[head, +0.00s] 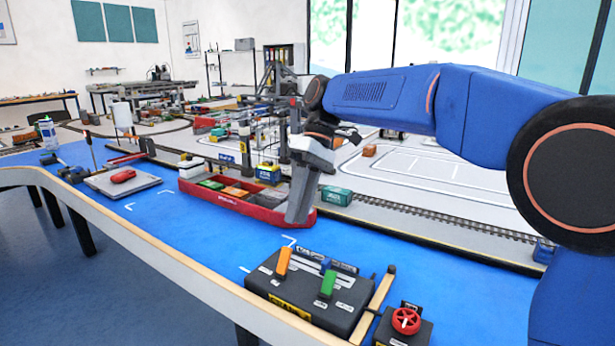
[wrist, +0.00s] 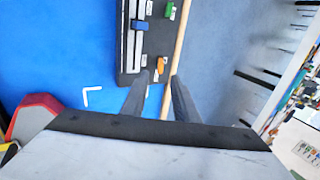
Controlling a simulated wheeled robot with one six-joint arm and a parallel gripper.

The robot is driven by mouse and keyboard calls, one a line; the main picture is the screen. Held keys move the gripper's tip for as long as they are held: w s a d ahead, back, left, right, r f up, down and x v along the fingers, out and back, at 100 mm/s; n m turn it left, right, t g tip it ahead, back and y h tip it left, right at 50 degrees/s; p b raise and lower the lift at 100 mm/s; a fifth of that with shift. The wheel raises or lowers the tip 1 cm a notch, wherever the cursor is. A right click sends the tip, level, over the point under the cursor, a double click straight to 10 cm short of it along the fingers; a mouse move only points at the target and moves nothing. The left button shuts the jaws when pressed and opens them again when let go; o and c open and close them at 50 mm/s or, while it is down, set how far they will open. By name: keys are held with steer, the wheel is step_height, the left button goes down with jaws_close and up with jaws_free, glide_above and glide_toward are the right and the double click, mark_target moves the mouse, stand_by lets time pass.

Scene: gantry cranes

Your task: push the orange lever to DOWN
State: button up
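The orange lever (head: 284,262) stands up from the left part of a dark control box (head: 262,285), leaning slightly right at its top. It also shows in the wrist view (wrist: 160,66), just past my fingertips and in line with the gap between them. The labels beside it are too small to read. My gripper (head: 297,218) points down, behind and above the box in the head view. In the wrist view my gripper (wrist: 159,84) has its two fingers apart with nothing between them. I see no contact with the lever.
A green lever (head: 328,283) stands right of the orange one on the same box. A red handwheel (head: 406,321) is at the right. A red barge (head: 245,207) with containers lies behind. Blue table is clear left of the box.

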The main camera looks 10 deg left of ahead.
steer(key=v, duration=0.7)
steer(key=shift+w+r, duration=0.15)
steer(key=shift+r, duration=0.15)
steer(key=shift+d, duration=0.1)
stand_by(2.3)
